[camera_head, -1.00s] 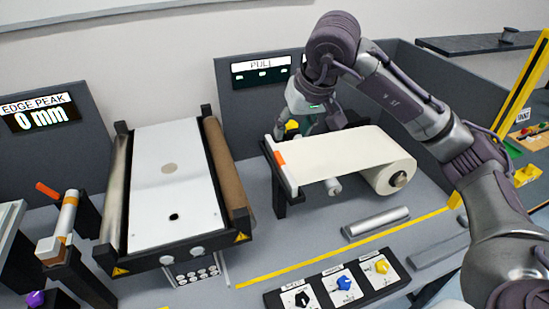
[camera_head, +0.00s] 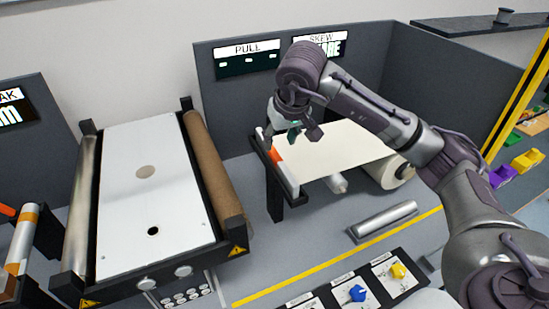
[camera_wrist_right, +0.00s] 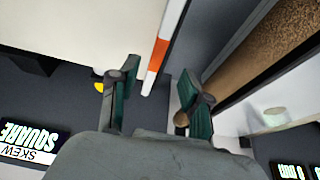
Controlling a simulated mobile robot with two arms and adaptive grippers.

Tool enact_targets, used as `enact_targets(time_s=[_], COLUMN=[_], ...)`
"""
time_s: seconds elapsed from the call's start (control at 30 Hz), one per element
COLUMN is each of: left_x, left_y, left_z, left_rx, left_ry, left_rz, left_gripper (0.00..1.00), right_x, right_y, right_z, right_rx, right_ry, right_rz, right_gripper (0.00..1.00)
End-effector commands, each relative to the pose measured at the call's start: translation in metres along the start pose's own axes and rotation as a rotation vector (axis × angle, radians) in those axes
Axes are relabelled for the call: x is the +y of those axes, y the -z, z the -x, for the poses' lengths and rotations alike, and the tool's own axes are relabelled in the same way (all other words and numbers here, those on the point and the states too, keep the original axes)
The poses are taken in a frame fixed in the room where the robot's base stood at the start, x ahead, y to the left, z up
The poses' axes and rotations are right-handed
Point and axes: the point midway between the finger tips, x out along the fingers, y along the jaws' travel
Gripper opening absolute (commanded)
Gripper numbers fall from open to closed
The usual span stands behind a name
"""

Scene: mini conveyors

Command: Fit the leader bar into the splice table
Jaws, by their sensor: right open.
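The leader bar (camera_head: 286,174) is a white strip with an orange mark at the left end of the cream web. It lies along a black stand; whether this stand is the splice table I cannot tell. My right gripper (camera_head: 290,132) is above the far end of the bar. In the right wrist view the fingers (camera_wrist_right: 160,98) are apart, with the end of the orange-marked bar (camera_wrist_right: 166,25) in line with the gap between them. I see no grip on it. A flat white-topped table (camera_head: 150,205) stands to the left, between a metal roller and a brown roller. My left gripper is not in view.
The cream web (camera_head: 335,152) runs right to its roll (camera_head: 392,172). A loose metal cylinder (camera_head: 385,220) lies on the grey bench before it. Knob panels (camera_head: 360,285) stand at the front. Dark panels with displays (camera_head: 247,62) stand behind.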

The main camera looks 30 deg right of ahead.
Motion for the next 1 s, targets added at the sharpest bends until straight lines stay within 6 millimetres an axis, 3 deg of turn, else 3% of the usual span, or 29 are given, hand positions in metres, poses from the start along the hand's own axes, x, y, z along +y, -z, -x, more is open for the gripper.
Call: enact_targets(time_s=[0.1,0.37,0.6,0.9,1.0], left_x=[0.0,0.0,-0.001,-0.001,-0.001], left_y=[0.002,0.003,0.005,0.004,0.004], left_z=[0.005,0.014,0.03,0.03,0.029], left_rx=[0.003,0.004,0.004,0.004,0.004], left_ry=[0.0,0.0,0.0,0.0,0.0], left_rz=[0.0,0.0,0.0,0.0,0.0], left_gripper=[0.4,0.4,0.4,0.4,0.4], right_x=[-0.001,0.001,0.002,0.002,0.002], right_y=[0.0,0.001,0.001,0.001,0.001], right_z=[-0.018,-0.037,-0.072,-0.081,-0.081], right_rx=[-0.003,-0.004,-0.004,0.001,0.001], right_ry=[0.001,0.001,0.001,0.001,0.001], right_rz=[0.0,0.0,-0.001,0.001,0.001], right_gripper=[0.48,0.48,0.48,0.48,0.35])
